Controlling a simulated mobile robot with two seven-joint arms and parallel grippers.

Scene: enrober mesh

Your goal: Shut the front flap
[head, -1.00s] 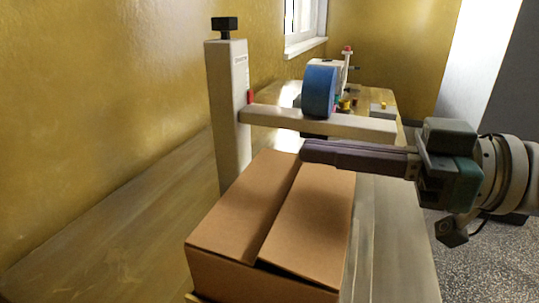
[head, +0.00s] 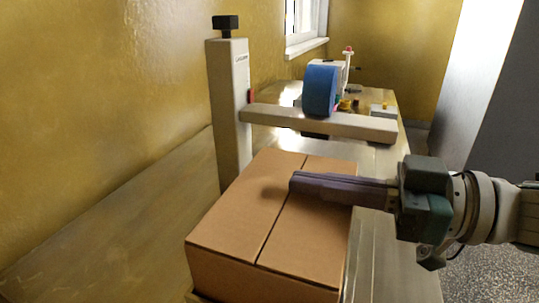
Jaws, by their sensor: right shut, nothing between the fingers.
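The cardboard box (head: 262,274) stands on the bench in the lower middle of the head view. Its two long top flaps, the left one (head: 240,212) and the right one (head: 305,246), lie flat and meet along a narrow seam running away from me. I cannot tell which of them the task calls the front flap. My right gripper (head: 293,183) is shut and empty. Its fingers reach in from the right over the far part of the right flap, at or just above its surface, and hide part of it. My left gripper is not in view.
A cream post (head: 228,120) with a black knob stands behind the box, and its horizontal arm (head: 320,122) crosses just beyond it. A blue tape roll (head: 320,91) sits above that arm. The bench (head: 110,225) is bare to the left, beside a yellow wall.

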